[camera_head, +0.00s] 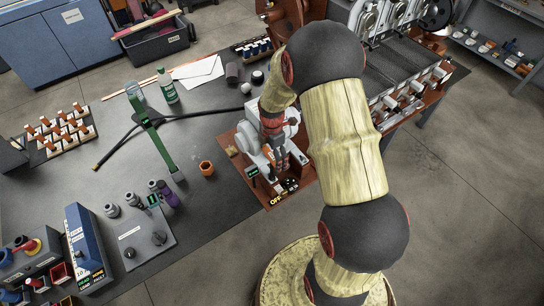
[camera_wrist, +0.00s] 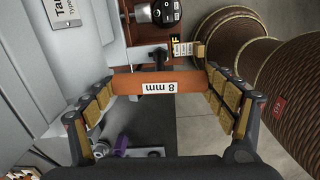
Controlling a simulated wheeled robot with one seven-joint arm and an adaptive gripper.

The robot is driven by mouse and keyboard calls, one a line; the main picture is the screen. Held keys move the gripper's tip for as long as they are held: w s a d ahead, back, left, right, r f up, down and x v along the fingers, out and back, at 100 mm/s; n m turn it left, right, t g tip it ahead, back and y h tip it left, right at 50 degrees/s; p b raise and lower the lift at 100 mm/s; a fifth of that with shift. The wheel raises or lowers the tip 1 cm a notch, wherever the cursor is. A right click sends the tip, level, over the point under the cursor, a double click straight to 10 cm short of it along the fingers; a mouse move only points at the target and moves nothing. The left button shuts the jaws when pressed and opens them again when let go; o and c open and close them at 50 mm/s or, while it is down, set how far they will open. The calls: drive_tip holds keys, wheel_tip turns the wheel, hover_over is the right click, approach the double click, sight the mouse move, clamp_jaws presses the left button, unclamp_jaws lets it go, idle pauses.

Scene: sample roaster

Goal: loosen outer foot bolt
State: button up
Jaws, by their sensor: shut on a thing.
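My gripper (camera_wrist: 162,86) is shut on an orange handle marked "8 mm" (camera_wrist: 135,84), which lies crosswise between its two fingers in the wrist view. A short dark shaft (camera_wrist: 161,60) runs from the handle toward a brown base plate (camera_wrist: 134,36). In the head view my gripper (camera_head: 278,150) is over the white machine (camera_head: 249,141) on its brown base (camera_head: 300,186), and my arm covers part of it. I cannot make out the outer foot bolt, nor whether the shaft touches it.
A black-and-silver knob (camera_wrist: 165,12) and a small tan block (camera_wrist: 200,50) are close to the tool. A larger machine (camera_head: 400,70) stands at the right.

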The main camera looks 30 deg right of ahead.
drive_tip(key=shift+n, duration=1.9)
drive_tip(key=shift+n, duration=0.9)
drive_tip(key=shift+m, duration=0.7)
drive_tip(key=shift+r+p, duration=1.25)
drive_tip(key=shift+r, duration=0.5)
